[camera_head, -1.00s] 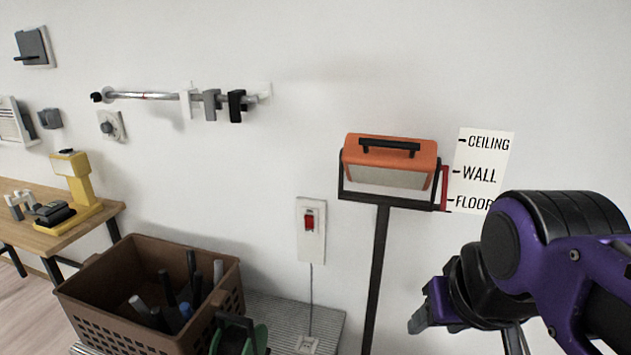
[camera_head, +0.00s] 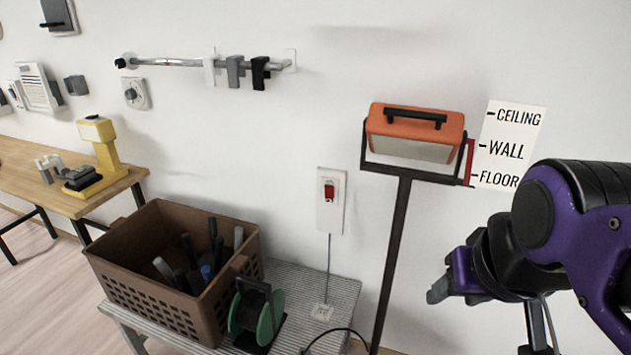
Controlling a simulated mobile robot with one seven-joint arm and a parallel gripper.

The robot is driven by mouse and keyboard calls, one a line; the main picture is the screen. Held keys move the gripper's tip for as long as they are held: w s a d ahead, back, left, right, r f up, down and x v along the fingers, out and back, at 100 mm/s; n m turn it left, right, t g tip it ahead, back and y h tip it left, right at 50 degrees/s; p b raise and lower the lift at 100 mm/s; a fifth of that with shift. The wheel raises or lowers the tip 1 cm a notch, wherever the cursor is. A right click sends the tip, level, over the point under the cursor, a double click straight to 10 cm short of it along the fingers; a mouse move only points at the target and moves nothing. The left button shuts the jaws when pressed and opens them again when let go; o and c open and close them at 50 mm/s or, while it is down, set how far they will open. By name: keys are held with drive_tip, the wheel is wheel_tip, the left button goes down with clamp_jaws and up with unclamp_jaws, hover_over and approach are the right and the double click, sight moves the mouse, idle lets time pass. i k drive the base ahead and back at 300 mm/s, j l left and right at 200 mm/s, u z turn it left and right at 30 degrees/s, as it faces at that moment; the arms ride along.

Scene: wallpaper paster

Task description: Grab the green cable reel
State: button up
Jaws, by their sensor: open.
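The green cable reel (camera_head: 266,321) stands on a grey ribbed bench, just right of the brown crate. It has green side discs, a black frame and a black handle on top. A black cable runs from near it along the floor side to the right. My gripper (camera_head: 438,291) is at the right, well apart from the reel and above and to the right of it. Only part of the gripper shows, dark and purple, pointing left, and nothing is seen in it.
A brown crate (camera_head: 128,268) of tools stands beside the reel on the grey bench (camera_head: 335,288). An orange work lamp (camera_head: 414,132) on a dark pole stands between the reel and my arm. A wooden table (camera_head: 32,168) with a yellow tool is at the left.

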sight(258, 317)
drive_tip(key=j+z, duration=0.4)
drive_tip(key=j, duration=1.8)
